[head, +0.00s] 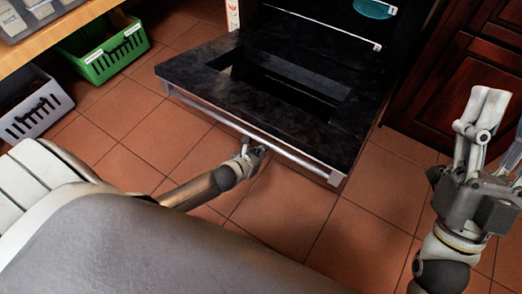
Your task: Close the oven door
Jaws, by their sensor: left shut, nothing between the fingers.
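The oven door (210,66) hangs open, lying about flat and low in front of the dark oven (340,40). A silver handle bar (290,153) runs along its near edge. My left gripper (255,151) is at the middle of this bar, at its near side; it is shut with nothing in it. Whether it touches the bar I cannot tell. My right gripper (487,95) is raised at the right, apart from the door, its fingers upright and close together; whether they are fully shut is unclear.
A green crate (103,58) and a grey crate (36,112) stand on the tiled floor at the left, by a wooden table (55,28). A dark wood cabinet (455,75) is right of the oven. A teal round thing (375,8) is inside the oven. Tiles before the door are clear.

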